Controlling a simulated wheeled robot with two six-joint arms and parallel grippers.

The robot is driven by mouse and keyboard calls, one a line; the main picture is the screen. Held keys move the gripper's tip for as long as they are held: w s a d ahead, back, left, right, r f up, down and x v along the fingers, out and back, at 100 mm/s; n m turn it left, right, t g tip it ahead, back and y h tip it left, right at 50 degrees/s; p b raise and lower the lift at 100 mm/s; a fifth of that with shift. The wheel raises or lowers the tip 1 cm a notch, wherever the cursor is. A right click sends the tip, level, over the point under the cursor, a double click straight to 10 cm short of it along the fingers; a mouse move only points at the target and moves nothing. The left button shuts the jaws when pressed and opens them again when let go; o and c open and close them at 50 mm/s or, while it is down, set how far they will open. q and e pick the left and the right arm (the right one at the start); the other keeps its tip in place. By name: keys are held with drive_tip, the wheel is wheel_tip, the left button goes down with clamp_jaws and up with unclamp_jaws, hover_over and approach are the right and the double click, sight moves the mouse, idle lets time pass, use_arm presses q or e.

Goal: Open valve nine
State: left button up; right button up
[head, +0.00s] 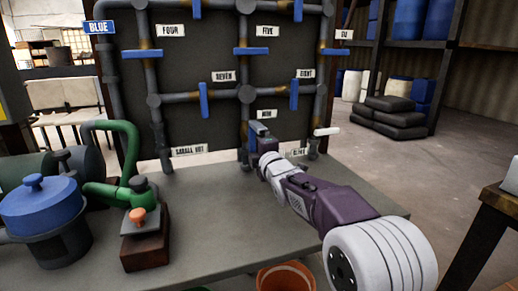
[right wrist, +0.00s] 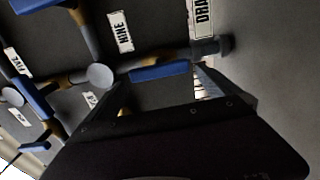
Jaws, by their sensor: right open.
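The pipe board has a label reading NINE (right wrist: 120,31) in the right wrist view. A blue valve handle (right wrist: 160,71) lies close below it, roughly in line with the pipe between a round grey junction (right wrist: 100,75) and the pipe's end. My right gripper (head: 258,134) is in front of the lower middle of the board and hides this handle in the head view. In the right wrist view its fingers are apart, with the blue handle just beyond the gap between them. I cannot tell whether they touch it. My left gripper is out of view.
Other blue handles, such as the one by SEVEN (head: 204,100) and the one by EIGHT (head: 294,96), are above the gripper. A green pump (head: 139,192) and a blue-lidded vat (head: 42,206) stand at left. An orange bucket (head: 286,277) is at the front.

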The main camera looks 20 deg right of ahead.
drive_tip(key=s, duration=0.6)
drive_tip(key=shift+d+p, duration=0.1)
drive_tip(key=shift+p, duration=0.3)
